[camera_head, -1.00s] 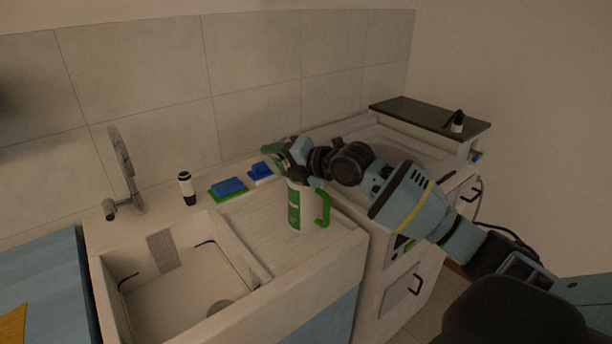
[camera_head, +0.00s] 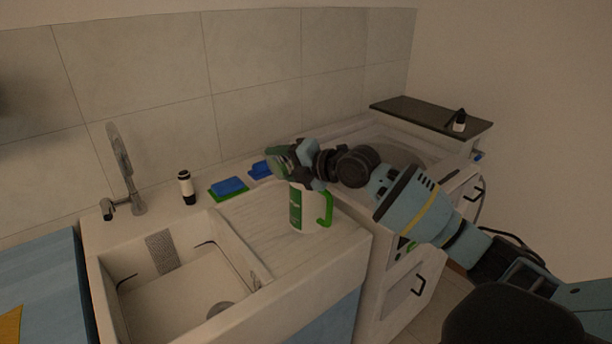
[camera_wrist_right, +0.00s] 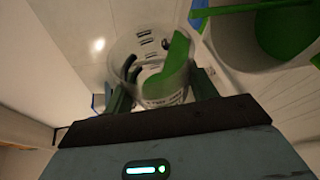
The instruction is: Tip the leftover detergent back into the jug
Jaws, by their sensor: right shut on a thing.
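The jug (camera_head: 297,210), white with a green label and a green handle (camera_head: 325,208), stands upright on the drainboard beside the sink. My right gripper (camera_head: 290,163) is just above the jug's top. In the right wrist view, it (camera_wrist_right: 160,88) is shut on a clear cup (camera_wrist_right: 128,62) with dark measuring marks. Green detergent (camera_wrist_right: 170,72) lies slanted along one side inside the cup, which looks tilted. The jug's wide mouth (camera_wrist_right: 222,42) with green inside shows right beside the cup, apart from it. No falling stream can be made out. My left gripper is out of view.
The sink basin (camera_head: 165,305) and tap (camera_head: 125,175) are at left. A black-and-white bottle (camera_head: 187,188) and blue sponges (camera_head: 229,186) stand along the back. A dark-topped shelf (camera_head: 430,115) with a small bottle (camera_head: 459,121) is at right. The drainboard's front is clear.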

